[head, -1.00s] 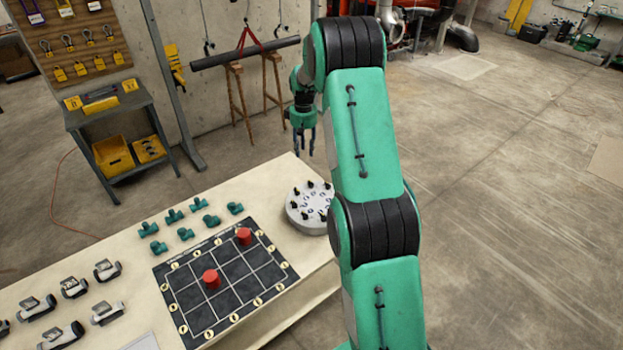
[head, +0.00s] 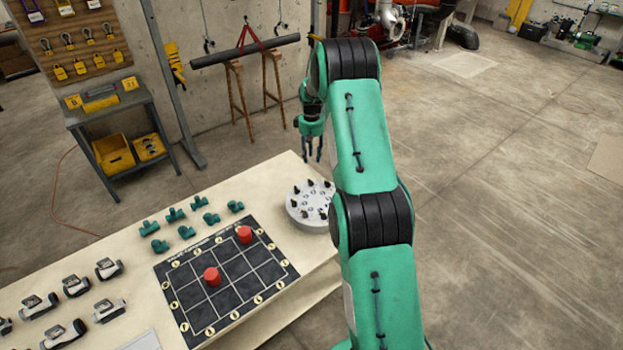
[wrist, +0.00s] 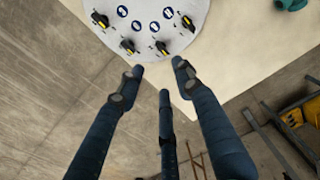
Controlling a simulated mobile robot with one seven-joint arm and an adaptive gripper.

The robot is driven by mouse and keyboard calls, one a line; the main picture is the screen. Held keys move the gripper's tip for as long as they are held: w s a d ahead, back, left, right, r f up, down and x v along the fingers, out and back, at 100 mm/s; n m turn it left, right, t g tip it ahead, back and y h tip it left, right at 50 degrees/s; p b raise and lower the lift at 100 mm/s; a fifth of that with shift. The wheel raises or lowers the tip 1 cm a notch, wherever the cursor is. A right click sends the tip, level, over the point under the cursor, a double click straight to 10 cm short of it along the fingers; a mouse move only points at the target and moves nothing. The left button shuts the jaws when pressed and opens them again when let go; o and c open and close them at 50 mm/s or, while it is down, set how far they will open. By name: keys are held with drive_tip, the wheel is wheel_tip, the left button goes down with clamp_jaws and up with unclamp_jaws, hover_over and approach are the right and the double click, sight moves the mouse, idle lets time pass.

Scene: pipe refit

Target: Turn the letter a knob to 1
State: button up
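A round pale panel (head: 311,222) with several black knobs stands on the table's far right corner. In the wrist view, part of this panel (wrist: 157,8) shows at the top, with several black-and-yellow knobs and dark blue round labels. One knob (wrist: 161,47) is closest to my fingertips. The letters and numbers are too small to read, so I cannot tell which knob is a. My gripper (head: 314,150) hangs above and beyond the panel, apart from it. In the wrist view, the three fingers of my gripper (wrist: 159,76) are spread with nothing between them.
Open floor lies right of the table.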

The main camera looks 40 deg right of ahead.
sight(311, 183)
wheel_tip(311, 183, down, 13)
drive_tip(key=shift+f, duration=0.15)
idle(0.5)
drive_tip(key=shift+c, duration=0.5)
clamp_jaws()
